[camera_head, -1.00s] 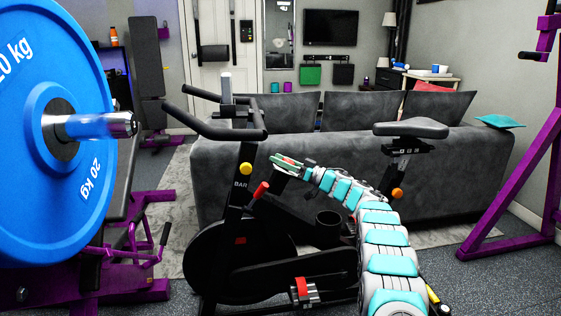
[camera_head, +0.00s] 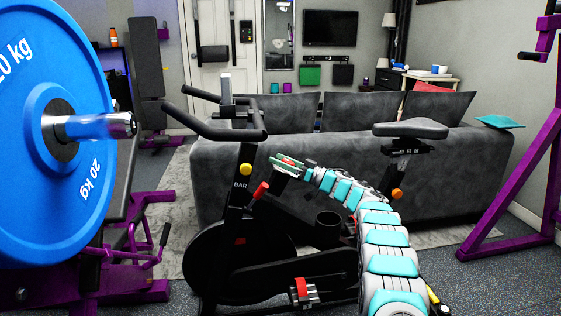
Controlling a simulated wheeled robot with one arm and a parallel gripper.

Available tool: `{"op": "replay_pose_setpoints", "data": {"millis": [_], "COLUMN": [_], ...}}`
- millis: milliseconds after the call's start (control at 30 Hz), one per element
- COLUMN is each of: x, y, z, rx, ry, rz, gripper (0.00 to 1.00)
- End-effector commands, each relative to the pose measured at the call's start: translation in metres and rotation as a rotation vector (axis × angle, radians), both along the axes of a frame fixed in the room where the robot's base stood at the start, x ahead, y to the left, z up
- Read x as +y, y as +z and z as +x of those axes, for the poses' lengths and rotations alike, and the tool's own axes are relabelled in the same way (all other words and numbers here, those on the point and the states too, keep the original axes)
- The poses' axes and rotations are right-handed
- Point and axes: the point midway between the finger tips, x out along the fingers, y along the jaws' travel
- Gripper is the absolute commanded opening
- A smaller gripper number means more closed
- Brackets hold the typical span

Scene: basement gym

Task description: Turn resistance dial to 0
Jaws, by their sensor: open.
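A black exercise bike (camera_head: 235,195) stands in the middle of the view, in front of the sofa. A red knob (camera_head: 260,190), which looks like the resistance dial, sticks out from its sloping frame below the handlebars. Any markings or setting on it are too small to read. A yellow knob (camera_head: 246,169) sits higher on the upright post. My gripper (camera_head: 277,166) is just above and to the right of the red knob, apart from it in the picture. It is open, and I see nothing between its fingers, though they are small here.
The bike's saddle (camera_head: 410,129) is right of my gripper, and its handlebars (camera_head: 215,130) are up and to the left. A grey sofa (camera_head: 465,180) is behind. A blue weight plate (camera_head: 50,200) fills the left side. A purple rack (camera_head: 530,185) stands at the right.

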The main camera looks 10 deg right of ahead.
Motion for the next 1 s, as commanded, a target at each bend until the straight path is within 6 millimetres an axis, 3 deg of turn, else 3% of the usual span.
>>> {"op": "replay_pose_setpoints", "data": {"millis": [533,867,1000], "x": [-0.06,-0.063,-0.062], "y": [-0.019,-0.02,-0.012], "z": [-0.034,-0.037,-0.032], "rx": [0.0,-0.002,-0.016], "ry": [-0.001,-0.001,-0.031], "rz": [-0.001,0.0,-0.007], "gripper": [0.88,0.88,0.88]}}
